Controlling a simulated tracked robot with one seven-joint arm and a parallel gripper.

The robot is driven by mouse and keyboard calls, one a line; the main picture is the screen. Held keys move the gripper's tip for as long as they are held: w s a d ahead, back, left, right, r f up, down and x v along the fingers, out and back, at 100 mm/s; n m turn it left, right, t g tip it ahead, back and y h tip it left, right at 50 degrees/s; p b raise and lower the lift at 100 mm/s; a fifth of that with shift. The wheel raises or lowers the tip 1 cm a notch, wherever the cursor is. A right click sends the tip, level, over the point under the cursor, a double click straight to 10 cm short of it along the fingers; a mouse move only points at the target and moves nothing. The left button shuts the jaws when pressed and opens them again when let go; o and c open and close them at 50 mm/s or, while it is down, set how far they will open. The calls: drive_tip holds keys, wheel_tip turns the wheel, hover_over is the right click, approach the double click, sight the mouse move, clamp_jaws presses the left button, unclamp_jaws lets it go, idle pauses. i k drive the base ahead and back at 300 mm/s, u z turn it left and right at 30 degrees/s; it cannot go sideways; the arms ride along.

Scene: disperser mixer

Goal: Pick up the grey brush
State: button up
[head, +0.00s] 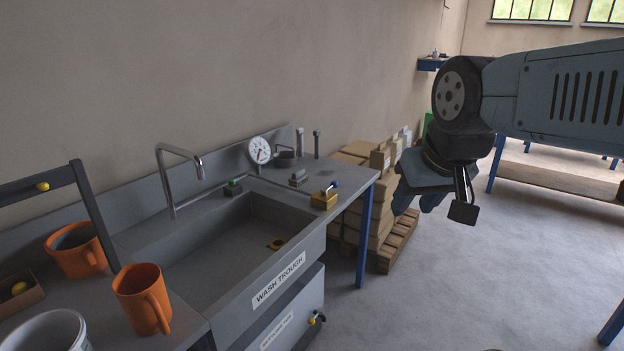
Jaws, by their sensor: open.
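A small grey block-like piece (298,178), which looks like the grey brush, lies on the grey worktop at the right end of the wash trough. Its bristles are too small to make out. My gripper (462,206) hangs in the air at the right, out past the worktop's right end and well apart from the grey piece. It is open, with nothing seen between its fingers; one dark finger pad shows clearly and the other is hard to make out.
The wash trough (285,284) has a curved tap (168,170). Orange mugs (143,298) stand at left. Stacked boxes (360,151) stand behind my gripper.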

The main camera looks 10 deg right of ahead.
sight(299, 177)
drive_tip(key=u, duration=1.25)
drive_tip(key=i, duration=0.1)
drive_tip(key=z, duration=2.85)
drive_tip(key=i, duration=2.45)
drive_tip(key=u, duration=3.15)
